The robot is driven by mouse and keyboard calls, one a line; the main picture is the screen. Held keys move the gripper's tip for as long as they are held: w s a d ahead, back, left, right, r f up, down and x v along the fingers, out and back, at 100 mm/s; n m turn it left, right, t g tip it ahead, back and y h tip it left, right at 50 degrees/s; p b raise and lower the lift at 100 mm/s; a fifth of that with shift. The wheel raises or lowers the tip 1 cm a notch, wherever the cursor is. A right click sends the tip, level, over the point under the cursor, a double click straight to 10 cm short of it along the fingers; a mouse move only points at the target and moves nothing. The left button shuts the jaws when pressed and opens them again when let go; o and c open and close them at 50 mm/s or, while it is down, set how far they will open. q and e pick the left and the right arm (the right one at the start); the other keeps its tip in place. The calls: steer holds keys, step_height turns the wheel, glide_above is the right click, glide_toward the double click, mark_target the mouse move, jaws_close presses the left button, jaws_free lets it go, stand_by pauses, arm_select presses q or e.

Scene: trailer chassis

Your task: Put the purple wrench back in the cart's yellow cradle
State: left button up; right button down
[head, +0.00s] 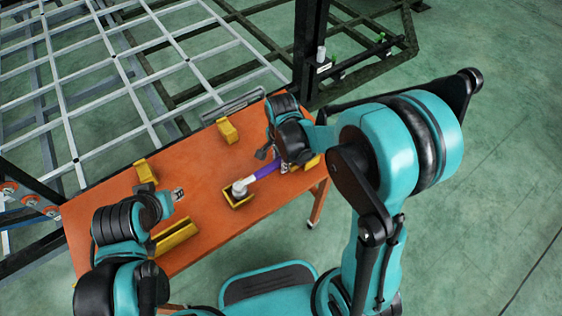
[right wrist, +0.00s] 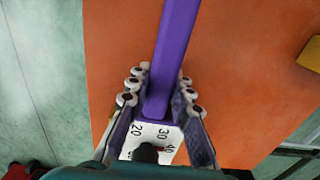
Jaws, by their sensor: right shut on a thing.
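The purple wrench (head: 265,170) has a purple shaft and a pale grey head at its left end. The head is at a small yellow cradle (head: 237,202) on the orange cart (head: 200,183); I cannot tell whether it rests inside or just above. My right gripper (head: 281,164) is shut on the wrench near its other end. In the right wrist view, the gripper (right wrist: 158,98) has a finger on each side of the purple shaft (right wrist: 173,50), above a white numbered scale. My left gripper (head: 178,194) is over the cart's left part, apart from the wrench; its opening is unclear.
Other yellow holders stand on the cart: one at the back (head: 228,130), one at the left (head: 145,172), a long one at the front left (head: 175,238), and one partly hidden under my right gripper (head: 312,162). A metal trailer frame (head: 130,62) stands behind the cart.

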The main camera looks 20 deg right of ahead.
stand_by(0.3)
steer(key=c, duration=1.3)
jaws_free()
steer(key=shift+o, duration=0.4)
steer(key=o, duration=0.4)
steer(key=shift+r+p, duration=3.1)
steer(key=shift+r, duration=0.95)
